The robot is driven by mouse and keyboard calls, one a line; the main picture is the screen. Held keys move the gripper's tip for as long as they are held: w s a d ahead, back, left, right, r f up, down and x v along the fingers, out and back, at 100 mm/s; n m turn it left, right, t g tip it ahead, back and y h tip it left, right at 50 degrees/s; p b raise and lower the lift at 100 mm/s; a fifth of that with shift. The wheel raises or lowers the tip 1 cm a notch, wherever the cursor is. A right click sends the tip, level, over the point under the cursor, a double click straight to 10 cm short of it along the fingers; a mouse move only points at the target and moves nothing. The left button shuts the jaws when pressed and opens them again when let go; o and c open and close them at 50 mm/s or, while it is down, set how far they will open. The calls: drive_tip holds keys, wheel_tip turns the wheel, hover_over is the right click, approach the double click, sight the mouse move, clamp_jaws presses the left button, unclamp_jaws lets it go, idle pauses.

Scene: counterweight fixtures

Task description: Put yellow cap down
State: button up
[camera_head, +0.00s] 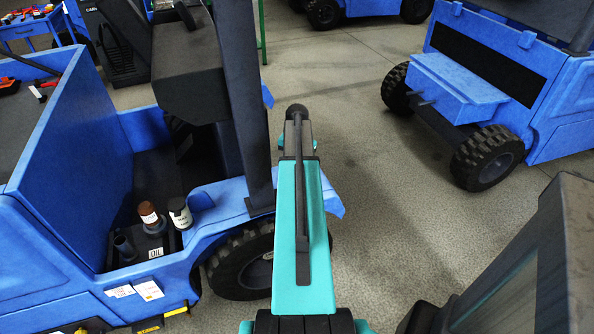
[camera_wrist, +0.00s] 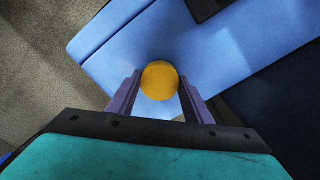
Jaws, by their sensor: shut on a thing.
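The yellow cap (camera_wrist: 160,81) is a round disc between the fingertips of my gripper (camera_wrist: 158,92) in the wrist view. My gripper is shut on it. Beneath the cap in the wrist view is a flat blue panel (camera_wrist: 112,52); I cannot tell whether the cap touches it. In the head view my teal arm reaches forward beside the blue vehicle (camera_head: 70,150), and the gripper and the cap are hidden.
A brown-topped bottle (camera_head: 150,216) and a dark labelled container (camera_head: 180,212) stand in the left vehicle's bay near an OIL label. A dark post (camera_head: 250,100) rises close to my arm. Another blue vehicle (camera_head: 500,80) stands right, with clear floor (camera_head: 370,190) between.

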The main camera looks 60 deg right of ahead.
drive_tip(key=shift+f, duration=0.4)
drive_tip(key=o, duration=1.2)
drive_tip(key=shift+c, duration=0.2)
drive_tip(key=shift+r, duration=0.1)
wheel_tip(320, 180, up, 13)
drive_tip(key=shift+f, duration=0.2)
idle(0.3)
